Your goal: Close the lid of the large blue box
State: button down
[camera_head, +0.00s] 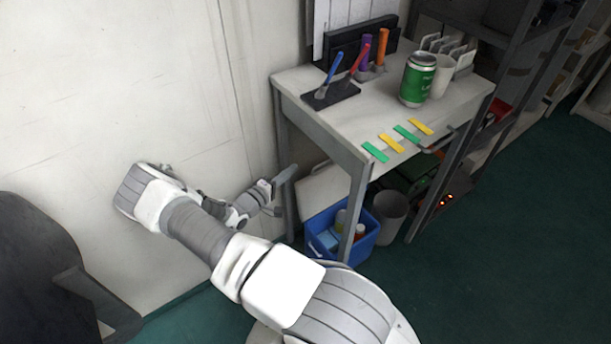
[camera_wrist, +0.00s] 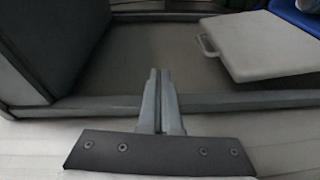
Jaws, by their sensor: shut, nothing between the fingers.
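The large blue box (camera_head: 326,238) stands on the floor under the table in the head view, with bottles and other items inside. A pale lid panel (camera_head: 322,190) stands open at its back left side. In the wrist view the lid (camera_wrist: 262,48) shows at the upper right with a small handle on its edge, and a bit of the blue box (camera_wrist: 300,16) shows beyond it. My gripper (camera_head: 291,173) is left of the lid, near the table's left leg. In the wrist view my gripper (camera_wrist: 160,74) is shut and empty, apart from the lid.
The table (camera_head: 330,132) stands over the box; its legs are close to my gripper. A green can (camera_head: 417,80), a white cup (camera_head: 441,76) and colored strips are on top. A grey bin (camera_head: 390,212) stands right of the box. The green floor (camera_head: 500,260) at right is clear.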

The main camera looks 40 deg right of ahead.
aim_at(307, 177)
notch_tip(307, 177, down, 10)
jog(key=f+n+t+b, duration=0.1)
jog(key=n+t+b, duration=0.1)
jog(key=n+t, duration=0.2)
jog(key=b+x, duration=0.3)
jog(key=x, duration=0.6)
jog(key=shift+s+d, duration=0.1)
jog(key=shift+d, duration=0.05)
jog(key=shift+x, duration=0.8)
jog(key=shift+s+r+b, duration=0.15)
jog(key=shift+b, duration=0.15)
jog(key=shift+s, duration=0.3)
